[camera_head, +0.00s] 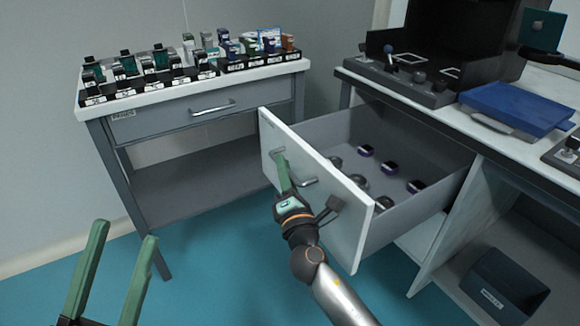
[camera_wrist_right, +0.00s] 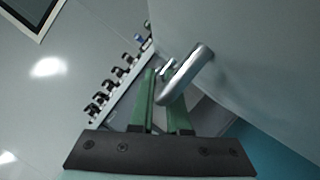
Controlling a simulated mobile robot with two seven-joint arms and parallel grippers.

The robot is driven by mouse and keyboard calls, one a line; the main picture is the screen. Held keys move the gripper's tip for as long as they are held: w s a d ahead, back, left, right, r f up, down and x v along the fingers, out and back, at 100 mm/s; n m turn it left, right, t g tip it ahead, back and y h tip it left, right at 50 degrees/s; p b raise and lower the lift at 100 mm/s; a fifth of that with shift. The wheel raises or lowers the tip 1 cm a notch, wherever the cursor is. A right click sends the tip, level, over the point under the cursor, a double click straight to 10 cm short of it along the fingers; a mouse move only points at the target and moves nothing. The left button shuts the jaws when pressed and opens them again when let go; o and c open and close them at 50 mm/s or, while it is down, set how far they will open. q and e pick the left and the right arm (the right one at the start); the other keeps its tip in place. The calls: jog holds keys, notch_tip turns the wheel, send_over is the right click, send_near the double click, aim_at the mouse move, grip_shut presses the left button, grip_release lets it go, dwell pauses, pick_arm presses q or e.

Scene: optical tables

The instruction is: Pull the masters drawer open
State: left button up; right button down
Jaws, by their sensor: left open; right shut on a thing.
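A drawer with a white front (camera_head: 330,210) stands pulled out from the right-hand bench, its grey inside in view. Several dark round pieces and purple-topped pieces (camera_head: 390,167) lie in it. My right gripper (camera_head: 284,172) is at the front and shut on its metal bar handle (camera_head: 309,181). In the right wrist view the silver handle (camera_wrist_right: 192,70) passes between the green fingers (camera_wrist_right: 160,90). I can read no label on this drawer front. My left gripper (camera_head: 126,235) is open and empty at the lower left, apart from everything.
A left table (camera_head: 180,95) holds several small mounted parts in black racks; its own labelled drawer (camera_head: 190,112) is shut. The right bench carries a blue case (camera_head: 515,108) and dark equipment (camera_head: 410,75). A dark bin (camera_head: 505,285) sits below. Teal floor (camera_head: 220,280) is clear.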

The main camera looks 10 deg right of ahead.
jog(key=shift+s+a, duration=0.2)
jog(key=shift+a, duration=0.3)
jog(key=c, duration=0.9)
grip_release()
jog(key=v, duration=1.2)
jog(key=shift+s+d, duration=0.1)
jog(key=shift+s, duration=0.15)
jog(key=shift+f, duration=0.1)
